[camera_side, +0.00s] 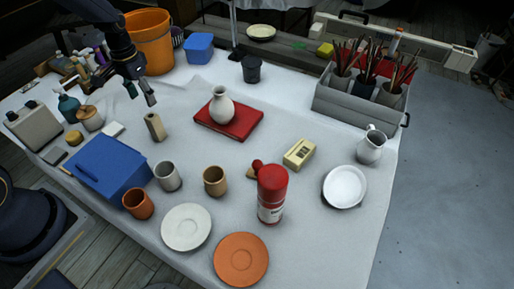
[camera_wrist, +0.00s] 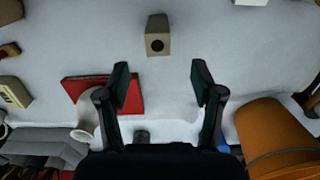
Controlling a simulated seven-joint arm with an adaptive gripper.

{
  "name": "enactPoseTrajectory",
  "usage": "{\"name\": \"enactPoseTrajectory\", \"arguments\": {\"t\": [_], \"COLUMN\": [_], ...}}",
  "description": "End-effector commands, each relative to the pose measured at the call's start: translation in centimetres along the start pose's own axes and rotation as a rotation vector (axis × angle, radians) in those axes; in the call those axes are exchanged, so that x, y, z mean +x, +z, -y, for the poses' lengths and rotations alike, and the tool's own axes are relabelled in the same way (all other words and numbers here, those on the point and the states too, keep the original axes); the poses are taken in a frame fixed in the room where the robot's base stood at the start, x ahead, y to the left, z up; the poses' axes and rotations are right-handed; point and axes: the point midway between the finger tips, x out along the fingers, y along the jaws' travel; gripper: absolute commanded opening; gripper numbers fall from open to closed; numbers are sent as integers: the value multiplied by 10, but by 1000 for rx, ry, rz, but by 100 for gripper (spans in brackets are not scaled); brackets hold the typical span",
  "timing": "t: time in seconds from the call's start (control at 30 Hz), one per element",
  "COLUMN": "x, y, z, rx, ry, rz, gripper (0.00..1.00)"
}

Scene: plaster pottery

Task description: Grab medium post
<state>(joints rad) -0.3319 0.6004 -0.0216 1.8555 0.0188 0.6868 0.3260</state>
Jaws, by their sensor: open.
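A beige upright block with a dark round hole in its top, which looks like the post (camera_side: 155,128), stands on the white-covered table in the side view. In the wrist view the post (camera_wrist: 158,35) is beyond the fingertips, near the top middle. My gripper (camera_side: 141,95) is open and empty, above the table and up and left of the post in the side view. In the wrist view the two fingers of my gripper (camera_wrist: 160,73) are wide apart, with bare cloth between them. No finger touches the post.
A red book (camera_side: 236,121) with a white vase (camera_side: 221,105) lies right of the post. A blue box (camera_side: 107,166) and a grey cup (camera_side: 167,176) stand in front of it. An orange bucket (camera_side: 150,42) stands behind my gripper. Cloth around the post is mostly clear.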

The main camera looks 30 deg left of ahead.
Motion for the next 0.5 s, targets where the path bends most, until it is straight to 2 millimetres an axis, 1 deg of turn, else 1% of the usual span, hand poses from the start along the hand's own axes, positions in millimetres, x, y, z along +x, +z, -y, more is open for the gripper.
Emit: {"name": "enactPoseTrajectory", "arguments": {"t": [0.03, 0.1, 0.2, 0.3, 0.43, 0.5], "x": [14, 29, 46, 56, 65, 74], "y": [1, 1, 1, 0, 0, 0], "z": [0, 0, 0, 0, -1, -2], "rx": [0, 0, 0, 0, 0, 1], "ry": [2, 1, 1, 0, 0, 0], "rz": [5, 5, 3, 1, 0, 2], "gripper": [67, 67, 67, 67, 67, 67]}}
